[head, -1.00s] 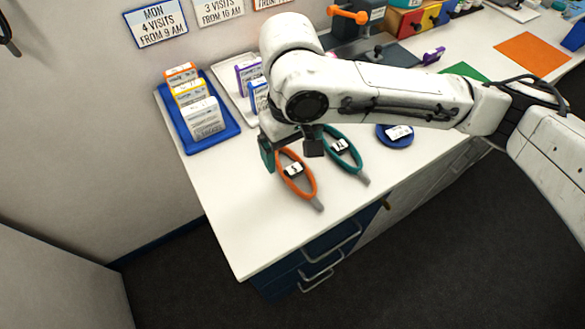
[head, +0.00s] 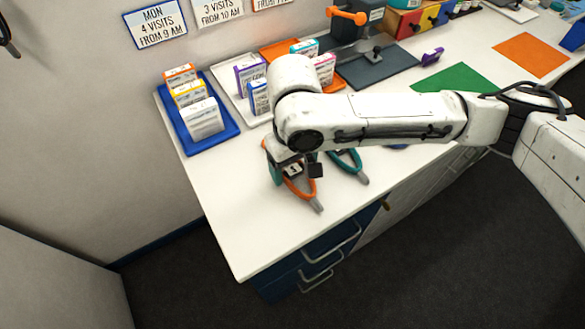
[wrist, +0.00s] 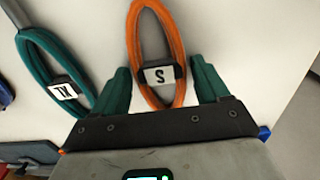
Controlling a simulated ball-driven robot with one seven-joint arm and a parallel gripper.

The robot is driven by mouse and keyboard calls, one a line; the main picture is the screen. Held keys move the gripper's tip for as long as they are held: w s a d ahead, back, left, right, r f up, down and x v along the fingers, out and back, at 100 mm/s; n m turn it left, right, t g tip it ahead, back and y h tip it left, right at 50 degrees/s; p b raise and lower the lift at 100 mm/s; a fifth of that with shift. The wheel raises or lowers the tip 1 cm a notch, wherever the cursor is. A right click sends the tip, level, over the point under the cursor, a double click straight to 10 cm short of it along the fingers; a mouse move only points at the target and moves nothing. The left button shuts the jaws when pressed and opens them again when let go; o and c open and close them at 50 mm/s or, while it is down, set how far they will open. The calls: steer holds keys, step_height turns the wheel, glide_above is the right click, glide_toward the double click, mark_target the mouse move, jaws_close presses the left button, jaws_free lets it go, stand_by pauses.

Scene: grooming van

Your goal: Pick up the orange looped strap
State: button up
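The orange looped strap (head: 308,191) lies on the white counter, with a grey end toward the counter's front edge. In the wrist view the orange strap (wrist: 176,40) carries a black slider with a white tag marked S (wrist: 160,75). My gripper (head: 295,172) is over the strap's tagged end. In the wrist view my gripper (wrist: 165,85) is open, with one teal finger on each side of the strap and a visible gap to each.
A teal looped strap (head: 352,167) lies close beside, tagged XL in the wrist view (wrist: 50,70). A blue tray (head: 225,133) with cartons stands at the left, a white tray (head: 229,88) behind it. The counter's front left is clear.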

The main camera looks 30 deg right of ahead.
mark_target(293, 170)
steer(key=c, duration=0.9)
steer(key=shift+r, duration=0.15)
steer(key=shift+r, duration=0.3)
step_height(293, 170, up, 3)
steer(key=shift+s+a+f, duration=0.1)
steer(key=shift+f, duration=0.1)
steer(key=s+a+r+p, duration=0.1)
steer(key=s+r+p, duration=0.2)
steer(key=s, duration=0.1)
steer(key=s+a+r+p, duration=0.2)
steer(key=s+r+p, duration=0.1)
steer(key=s+p, duration=0.1)
steer(key=s+a+r+p, duration=0.2)
steer(key=s+r+p, duration=0.1)
steer(key=s+p, duration=0.1)
steer(key=shift+s+r, duration=0.3)
steer(key=shift+s, duration=0.15)
